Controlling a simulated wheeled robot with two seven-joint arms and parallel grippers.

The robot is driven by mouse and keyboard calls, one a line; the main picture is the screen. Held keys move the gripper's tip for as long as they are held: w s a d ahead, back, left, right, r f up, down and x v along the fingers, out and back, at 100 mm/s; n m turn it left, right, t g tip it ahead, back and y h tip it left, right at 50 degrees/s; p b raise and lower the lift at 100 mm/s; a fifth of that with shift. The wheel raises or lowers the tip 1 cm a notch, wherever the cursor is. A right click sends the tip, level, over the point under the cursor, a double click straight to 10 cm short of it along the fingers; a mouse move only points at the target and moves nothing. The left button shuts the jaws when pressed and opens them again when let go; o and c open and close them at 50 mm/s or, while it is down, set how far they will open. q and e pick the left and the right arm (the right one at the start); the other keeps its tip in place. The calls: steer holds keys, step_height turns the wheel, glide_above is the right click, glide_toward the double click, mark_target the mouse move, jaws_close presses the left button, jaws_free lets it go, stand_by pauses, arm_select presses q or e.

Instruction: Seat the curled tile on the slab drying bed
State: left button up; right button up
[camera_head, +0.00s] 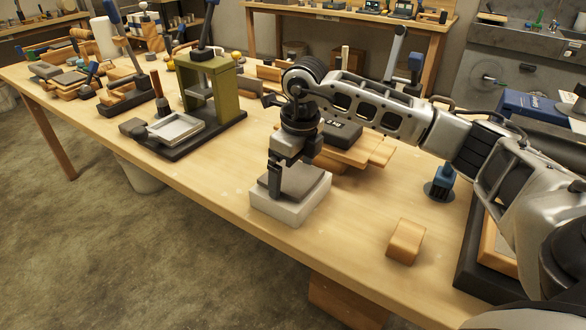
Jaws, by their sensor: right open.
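The slab drying bed, a pale white block (283,211), stands on the wooden table near its front edge. A dark grey flat tile (309,181) lies on top of it; a curl in it is too small to make out. My right gripper (274,194) points down at the tile's left side, with its fingers at or just over the tile. It is open, and I cannot tell whether it touches the tile. The gripper and wrist hide part of the tile's left and back. My left gripper does not show.
Wooden boards with a dark block (341,133) lie just behind the bed. A wooden block (406,241) and a blue-handled tool (441,182) stand to the right. A green press (210,92) on a black base is to the left. Table in front is clear.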

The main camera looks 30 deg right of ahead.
steer(key=shift+r, duration=0.2)
steer(key=shift+s+r+p, duration=0.2)
steer(key=shift+r+p, duration=1)
steer(key=shift+r, duration=0.35)
steer(key=shift+d, duration=0.1)
steer(key=shift+s+r, duration=0.1)
steer(key=shift+r, duration=1)
steer(key=shift+s+d+r, duration=0.1)
steer(key=shift+s+r, duration=0.05)
steer(key=shift+r, duration=1.05)
steer(key=shift+s+d+r, duration=0.1)
steer(key=shift+s+r, duration=0.05)
steer(key=shift+r, duration=1)
steer(key=shift+s+a+f, duration=0.1)
